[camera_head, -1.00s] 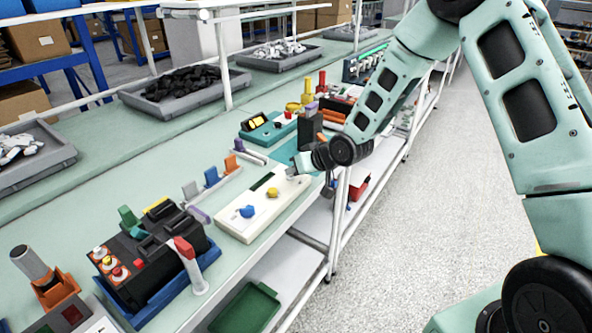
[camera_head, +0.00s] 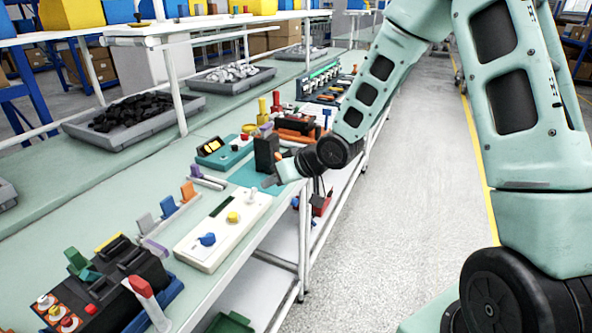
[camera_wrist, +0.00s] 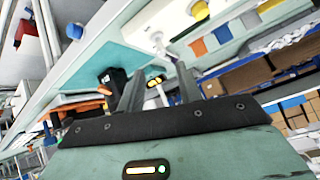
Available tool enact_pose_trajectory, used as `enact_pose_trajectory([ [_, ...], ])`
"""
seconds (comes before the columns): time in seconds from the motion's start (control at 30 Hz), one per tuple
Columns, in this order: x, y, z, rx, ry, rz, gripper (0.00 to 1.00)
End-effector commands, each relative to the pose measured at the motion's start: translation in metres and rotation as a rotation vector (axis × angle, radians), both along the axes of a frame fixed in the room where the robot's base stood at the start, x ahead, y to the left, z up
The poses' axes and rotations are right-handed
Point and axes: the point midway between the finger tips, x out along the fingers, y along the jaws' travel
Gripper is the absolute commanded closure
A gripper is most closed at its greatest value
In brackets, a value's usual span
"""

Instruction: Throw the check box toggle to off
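A white box (camera_head: 207,247) with a blue knob (camera_head: 207,239), a yellow knob (camera_head: 233,217) and a small pale toggle (camera_head: 250,196) lies on the bench; I take it as the check box. My gripper (camera_head: 271,181) is just right of its far end, above the bench. In the wrist view my gripper (camera_wrist: 158,88) has its two dark fingers apart, with nothing held between them. The white box (camera_wrist: 150,18) shows beyond the fingers at the top, with its toggle (camera_wrist: 158,40) near the gap. I cannot tell which way the toggle is set.
A black upright block (camera_head: 266,154) stands close behind my gripper on a teal mat (camera_head: 243,175). A teal device with a yellow display (camera_head: 222,150) lies further back. A black unit with a red-handled lever (camera_head: 110,285) stands nearer. Coloured tabs (camera_head: 168,206) line the left.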

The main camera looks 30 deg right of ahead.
Motion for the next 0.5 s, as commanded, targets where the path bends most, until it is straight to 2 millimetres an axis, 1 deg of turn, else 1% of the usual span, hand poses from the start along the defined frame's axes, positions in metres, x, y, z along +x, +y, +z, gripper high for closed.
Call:
enact_pose_trajectory([
  [0.03,-0.008,-0.007,0.011,-0.002,-0.003,-0.005,0.65],
  [0.2,-0.031,-0.02,0.034,-0.002,-0.002,-0.005,0.65],
  [0.33,-0.043,-0.026,0.046,-0.001,-0.002,-0.003,0.65],
  [0.5,-0.051,-0.029,0.052,0.0,0.0,-0.001,0.65],
])
